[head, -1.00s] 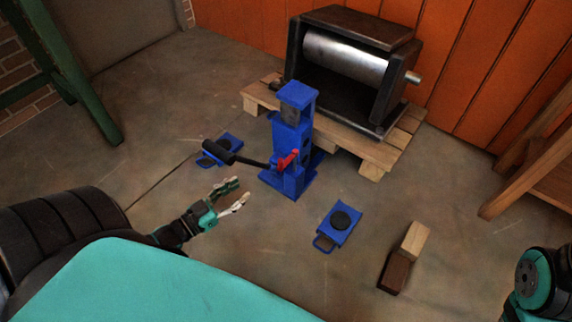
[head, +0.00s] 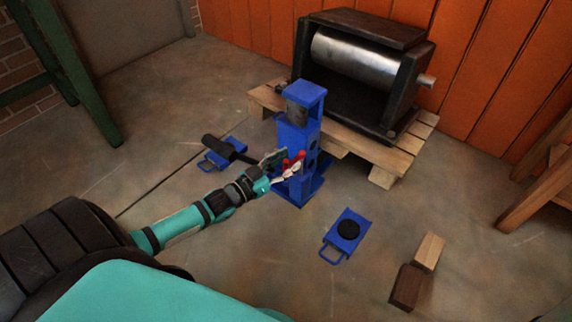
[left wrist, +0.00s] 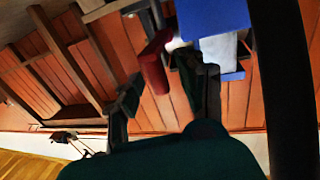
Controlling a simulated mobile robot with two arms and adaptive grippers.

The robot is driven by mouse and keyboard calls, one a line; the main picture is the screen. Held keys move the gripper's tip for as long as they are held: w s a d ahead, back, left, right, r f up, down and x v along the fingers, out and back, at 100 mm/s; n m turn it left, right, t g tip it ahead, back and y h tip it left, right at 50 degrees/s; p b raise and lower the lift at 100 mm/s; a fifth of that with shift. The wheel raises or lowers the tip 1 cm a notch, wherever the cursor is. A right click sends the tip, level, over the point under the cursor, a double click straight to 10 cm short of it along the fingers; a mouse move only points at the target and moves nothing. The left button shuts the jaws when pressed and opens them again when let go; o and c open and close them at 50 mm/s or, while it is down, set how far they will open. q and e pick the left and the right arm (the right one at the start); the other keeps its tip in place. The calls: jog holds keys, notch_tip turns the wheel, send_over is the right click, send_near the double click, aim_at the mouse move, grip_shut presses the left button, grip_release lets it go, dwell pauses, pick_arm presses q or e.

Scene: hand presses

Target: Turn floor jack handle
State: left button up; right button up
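The blue floor jack (head: 297,132) stands upright on the concrete floor, with a black handle bar (head: 222,148) reaching out to its left and a small red lever (head: 299,158) low on its body. My left gripper (head: 280,166) is at the red lever, its fingers apart. In the left wrist view, the red lever (left wrist: 154,62) shows ahead between the open fingers (left wrist: 165,95); contact cannot be told. The blue jack body (left wrist: 224,45) is just right of it, and the black bar (left wrist: 283,90) runs down the right side. My right gripper is not in view.
A heavy roller machine (head: 365,65) rests on a wooden pallet (head: 405,150) behind the jack. Blue skates lie on the floor at left (head: 217,160) and right (head: 346,232). Two wooden blocks (head: 417,270) lie at right. A green frame leg (head: 85,100) stands at left.

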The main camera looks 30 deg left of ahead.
pick_arm(q)
grip_shut()
jog(key=shift+d+f, duration=0.1)
jog(key=shift+d, duration=0.05)
dwell(0.6)
